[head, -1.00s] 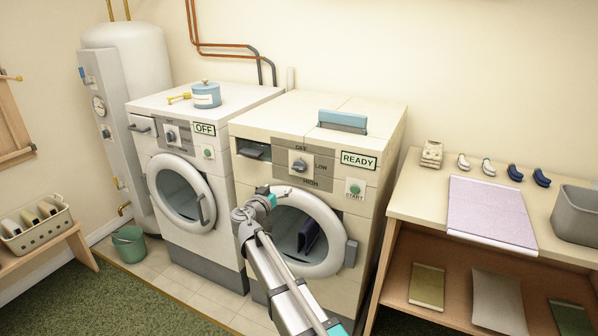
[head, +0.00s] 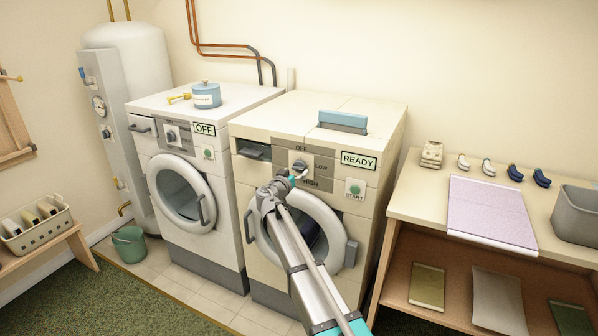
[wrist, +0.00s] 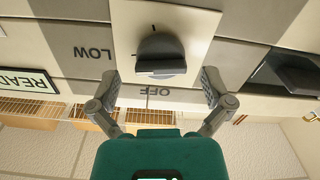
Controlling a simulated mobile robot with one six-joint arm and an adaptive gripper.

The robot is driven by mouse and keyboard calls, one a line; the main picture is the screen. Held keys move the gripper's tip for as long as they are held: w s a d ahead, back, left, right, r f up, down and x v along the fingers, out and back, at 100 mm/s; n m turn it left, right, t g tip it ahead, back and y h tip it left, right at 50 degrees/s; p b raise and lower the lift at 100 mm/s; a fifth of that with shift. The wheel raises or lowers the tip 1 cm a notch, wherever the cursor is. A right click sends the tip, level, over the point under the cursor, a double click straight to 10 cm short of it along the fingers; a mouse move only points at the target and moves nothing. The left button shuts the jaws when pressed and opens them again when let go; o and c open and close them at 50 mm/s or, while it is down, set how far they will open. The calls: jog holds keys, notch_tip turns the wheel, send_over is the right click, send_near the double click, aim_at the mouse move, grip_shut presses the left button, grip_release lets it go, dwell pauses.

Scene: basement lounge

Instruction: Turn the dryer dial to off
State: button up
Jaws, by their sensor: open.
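The dryer (head: 262,178) is the right machine, with a READY sign (head: 358,160). Its grey dial (head: 299,165) sits on a square plate with OFF above, LOW to the right and HIGH below. In the wrist view the dial (wrist: 160,52) appears inverted, with OFF near my gripper and LOW at left. The dial's grip bar lies crosswise, along the LOW direction; I cannot tell which end is the pointer. My gripper (wrist: 160,80) is open, its fingers to either side of the dial and apparently not touching it. In the head view my gripper (head: 292,181) is just below the dial.
A START button (head: 355,188) is right of the dial. The round door (head: 325,220) is below, behind my arm. The left machine (head: 180,150) shows OFF. A table (head: 405,200) stands at right.

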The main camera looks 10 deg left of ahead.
jog(key=shift+x, duration=0.8)
jog(key=shift+c, duration=0.3)
